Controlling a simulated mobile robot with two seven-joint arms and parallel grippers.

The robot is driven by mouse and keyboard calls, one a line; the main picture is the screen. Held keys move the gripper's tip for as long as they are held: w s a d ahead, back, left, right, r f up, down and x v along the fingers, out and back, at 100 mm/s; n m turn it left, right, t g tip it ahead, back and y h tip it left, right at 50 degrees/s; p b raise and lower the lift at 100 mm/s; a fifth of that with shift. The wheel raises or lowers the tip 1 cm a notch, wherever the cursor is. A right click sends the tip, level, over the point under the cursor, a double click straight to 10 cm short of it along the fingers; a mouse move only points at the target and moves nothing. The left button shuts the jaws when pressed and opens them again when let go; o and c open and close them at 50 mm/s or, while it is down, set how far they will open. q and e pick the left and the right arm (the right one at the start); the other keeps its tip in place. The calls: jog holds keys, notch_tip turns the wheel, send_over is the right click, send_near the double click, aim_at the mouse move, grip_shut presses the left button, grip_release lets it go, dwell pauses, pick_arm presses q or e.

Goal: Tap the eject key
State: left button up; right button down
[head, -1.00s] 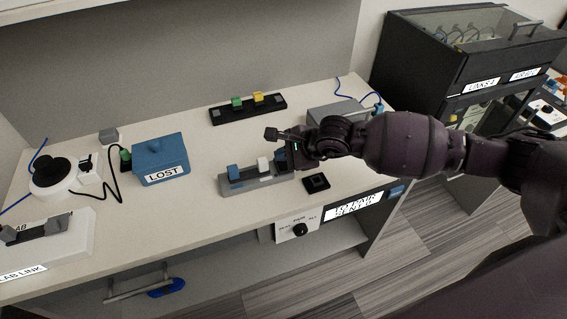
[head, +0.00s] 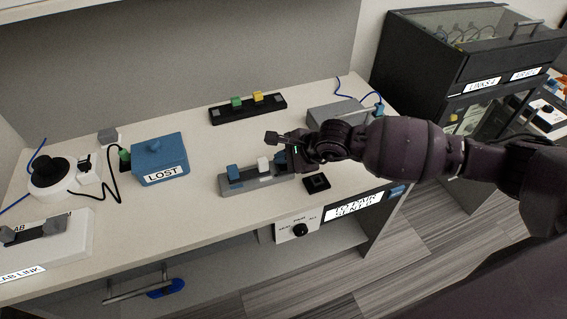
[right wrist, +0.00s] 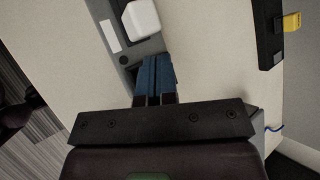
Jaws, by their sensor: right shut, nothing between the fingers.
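A grey bar-shaped stand (head: 228,188) lies on the bench with a blue block (head: 233,171) and a white block (head: 263,164) on it. My right gripper (head: 293,157) is over the right end of this stand. In the right wrist view its blue-tipped fingers (right wrist: 155,62) are shut and empty over the stand's end, past the white block (right wrist: 141,19). A small dark round button (right wrist: 124,60) shows just beside the fingertips. I see no readable eject label; the spot under the fingers is hidden, and contact cannot be told. My left gripper is not in view.
A black square piece (head: 317,183) lies right of the stand. A blue LOST box (head: 160,150) stands to the left. A black rail (head: 222,117) with green and yellow blocks lies behind. A knob panel (head: 298,229) is below the front edge.

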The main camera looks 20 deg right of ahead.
aim_at(283, 166)
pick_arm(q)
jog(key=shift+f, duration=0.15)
pick_arm(e)
jog(key=shift+f, duration=0.3)
jog(key=shift+r, duration=0.15)
dwell(0.3)
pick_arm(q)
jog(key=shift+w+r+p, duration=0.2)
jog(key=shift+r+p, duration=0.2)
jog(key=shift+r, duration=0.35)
pick_arm(e)
jog(key=shift+r, duration=0.75)
jog(key=shift+r+p, duration=1.4)
jog(key=shift+r, duration=1.15)
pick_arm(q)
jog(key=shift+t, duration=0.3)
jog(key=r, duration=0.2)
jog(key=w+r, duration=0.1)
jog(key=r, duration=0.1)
pick_arm(e)
jog(key=shift+f, duration=0.1)
